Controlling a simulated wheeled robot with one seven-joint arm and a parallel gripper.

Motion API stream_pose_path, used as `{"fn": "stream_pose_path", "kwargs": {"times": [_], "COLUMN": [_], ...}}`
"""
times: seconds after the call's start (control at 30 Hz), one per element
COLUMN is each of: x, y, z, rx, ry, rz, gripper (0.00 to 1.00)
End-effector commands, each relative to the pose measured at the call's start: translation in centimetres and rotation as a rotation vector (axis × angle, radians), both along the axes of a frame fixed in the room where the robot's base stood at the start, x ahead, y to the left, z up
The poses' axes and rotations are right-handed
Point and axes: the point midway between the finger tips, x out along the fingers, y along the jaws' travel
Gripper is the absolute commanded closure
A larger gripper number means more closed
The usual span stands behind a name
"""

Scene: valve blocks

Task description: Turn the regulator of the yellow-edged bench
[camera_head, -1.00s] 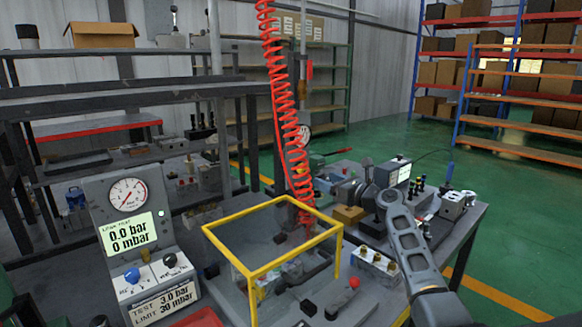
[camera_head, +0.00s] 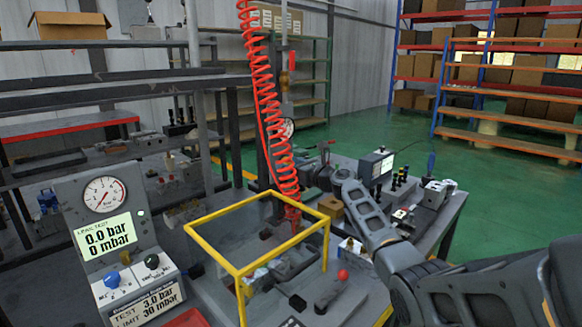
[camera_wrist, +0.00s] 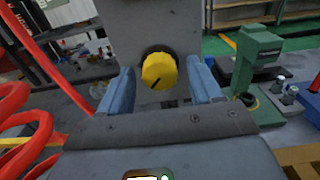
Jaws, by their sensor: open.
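The regulator is a round yellow knob (camera_wrist: 159,71) on a grey upright post, centred in the wrist view. My gripper (camera_wrist: 160,88) is open, with one blue finger on each side of the knob. Gaps show between the fingers and the knob, so it does not look gripped. In the head view my gripper (camera_head: 312,176) is beside the post, just right of the red coiled hose, and its fingertips are hard to make out. The knob is not visible there. The bench (camera_head: 350,303) carries a yellow frame (camera_head: 240,268) at its front.
The red coiled hose (camera_head: 268,110) hangs close to my gripper and also shows at the left of the wrist view (camera_wrist: 30,120). A test panel (camera_head: 105,225) with a gauge stands at the left. A small box with a screen (camera_head: 377,168) stands behind my arm.

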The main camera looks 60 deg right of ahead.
Motion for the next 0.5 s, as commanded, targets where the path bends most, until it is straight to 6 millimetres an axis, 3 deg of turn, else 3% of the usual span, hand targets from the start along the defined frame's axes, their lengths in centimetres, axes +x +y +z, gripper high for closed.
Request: {"fn": "stream_pose_path", "kwargs": {"times": [0.13,0.5], "x": [-0.01,-0.04], "y": [0.01,0.01], "z": [0.0,-0.01], "rx": [0.0,0.0], "ry": [0.0,0.0], "rz": [0.0,0.0], "gripper": [0.36,0.71]}}
